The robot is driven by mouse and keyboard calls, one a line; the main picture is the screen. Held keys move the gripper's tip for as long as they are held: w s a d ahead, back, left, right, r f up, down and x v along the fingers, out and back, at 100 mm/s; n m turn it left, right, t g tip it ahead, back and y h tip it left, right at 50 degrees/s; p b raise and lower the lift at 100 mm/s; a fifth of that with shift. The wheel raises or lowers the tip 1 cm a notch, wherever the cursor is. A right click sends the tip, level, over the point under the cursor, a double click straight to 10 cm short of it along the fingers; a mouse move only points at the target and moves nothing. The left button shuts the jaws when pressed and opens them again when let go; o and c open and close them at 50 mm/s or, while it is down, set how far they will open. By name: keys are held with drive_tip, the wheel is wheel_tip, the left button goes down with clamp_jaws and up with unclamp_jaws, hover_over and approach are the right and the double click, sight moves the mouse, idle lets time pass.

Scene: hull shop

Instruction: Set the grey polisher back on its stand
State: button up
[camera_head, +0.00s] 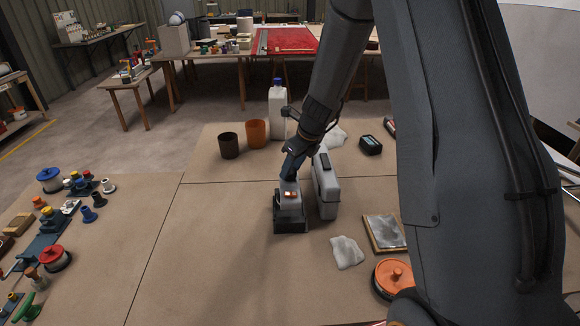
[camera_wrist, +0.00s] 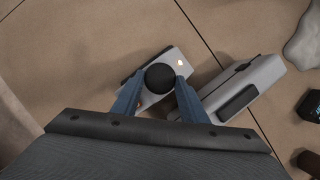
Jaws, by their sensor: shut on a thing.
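The grey polisher (camera_head: 290,204) is upright near the middle of the bench, with a small orange-lit patch on its side. In the wrist view the polisher (camera_wrist: 172,68) shows its grey top and round black knob between my two blue fingers. My gripper (camera_head: 291,176) is shut on it from above; the fingers also show in the wrist view (camera_wrist: 158,88). A dark square base (camera_head: 291,226), which looks like the stand, is directly under the polisher. I cannot tell whether the polisher is fully seated in it, as its lower end is hidden.
A grey case (camera_head: 327,190) with a dark handle stands close on the right. A cloth (camera_head: 347,252) and an orange-lidded tin (camera_head: 393,277) lie front right.

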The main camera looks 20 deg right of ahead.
sight(293, 179)
drive_tip(key=shift+f+b, duration=2.45)
drive_tip(key=shift+b, duration=0.25)
drive_tip(key=shift+p, duration=0.55)
drive_tip(key=shift+f+b, duration=0.5)
drive_tip(key=shift+f, duration=0.05)
drive_tip(key=o, duration=0.8)
